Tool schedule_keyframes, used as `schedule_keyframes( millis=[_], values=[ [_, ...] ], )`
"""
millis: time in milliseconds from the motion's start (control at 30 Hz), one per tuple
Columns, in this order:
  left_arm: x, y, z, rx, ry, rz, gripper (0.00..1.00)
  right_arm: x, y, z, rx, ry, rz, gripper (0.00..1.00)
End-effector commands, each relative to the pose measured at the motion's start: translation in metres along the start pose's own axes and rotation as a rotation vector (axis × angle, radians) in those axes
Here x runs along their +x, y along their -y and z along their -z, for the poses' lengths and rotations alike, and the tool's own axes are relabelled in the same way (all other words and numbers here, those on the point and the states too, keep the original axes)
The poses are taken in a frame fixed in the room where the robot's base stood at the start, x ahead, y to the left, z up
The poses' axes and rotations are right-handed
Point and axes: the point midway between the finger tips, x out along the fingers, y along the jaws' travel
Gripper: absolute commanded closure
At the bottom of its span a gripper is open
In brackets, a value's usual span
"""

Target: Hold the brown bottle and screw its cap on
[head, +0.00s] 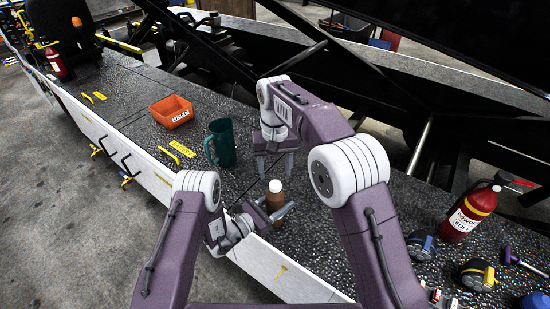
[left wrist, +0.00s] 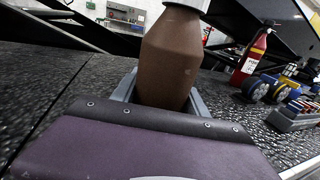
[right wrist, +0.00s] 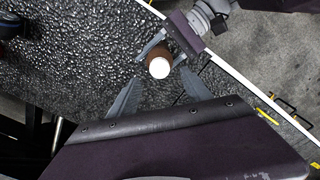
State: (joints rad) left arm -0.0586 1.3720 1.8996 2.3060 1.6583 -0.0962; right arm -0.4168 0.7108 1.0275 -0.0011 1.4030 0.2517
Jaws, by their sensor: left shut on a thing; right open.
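The brown bottle (head: 275,204) stands upright near the front edge of the dark textured belt deck. My left gripper (head: 274,212) is shut around its body; the left wrist view shows the brown body (left wrist: 172,60) between the two fingers. A white cap (head: 275,186) sits on top of the bottle, and it shows as a white disc in the right wrist view (right wrist: 159,68). How far it is screwed on cannot be told. My right gripper (head: 274,176) is open and empty, pointing down above the cap, with its fingers apart on either side.
A teal mug (head: 221,143) and an orange bin (head: 171,111) stand to the left on the deck. A red extinguisher (head: 468,214) and yellow-and-black tools (head: 477,274) are at the right. The deck's white edge (head: 285,275) runs close in front of the bottle.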

Motion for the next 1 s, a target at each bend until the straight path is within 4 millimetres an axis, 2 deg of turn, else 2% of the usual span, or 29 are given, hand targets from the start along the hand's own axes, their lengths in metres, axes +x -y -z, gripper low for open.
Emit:
schedule_keyframes(
  millis=[100, 300, 433, 700, 733, 800, 833, 1000],
  values=[
    [0.000, 0.000, 0.001, -0.001, -0.001, 0.000, 1.00, -0.028, 0.000, 0.002, 0.000, -0.005, 0.001, 0.43],
    [0.000, 0.000, 0.001, -0.001, -0.001, 0.000, 1.00, -0.058, 0.000, 0.001, 0.001, -0.002, 0.000, 0.43],
    [0.000, 0.000, 0.001, 0.000, -0.001, 0.000, 1.00, -0.065, 0.000, 0.000, 0.001, -0.001, 0.000, 0.43],
    [0.000, 0.000, 0.001, 0.000, -0.001, 0.000, 1.00, -0.066, 0.000, 0.000, 0.001, 0.001, -0.001, 0.43],
    [0.000, 0.000, 0.001, 0.000, -0.001, 0.000, 0.45, -0.066, 0.000, 0.000, 0.001, 0.001, -0.001, 0.43],
    [0.000, 0.000, 0.000, 0.000, -0.001, 0.000, 0.26, -0.066, 0.000, 0.000, 0.001, 0.001, -0.001, 0.43],
    [0.000, 0.000, 0.000, 0.000, -0.001, 0.000, 0.23, -0.066, 0.000, 0.000, 0.001, 0.000, -0.001, 0.43],
    [0.000, 0.000, 0.000, 0.000, 0.000, 0.000, 0.23, -0.066, 0.000, 0.000, 0.001, 0.000, 0.000, 0.43]
  ],
)
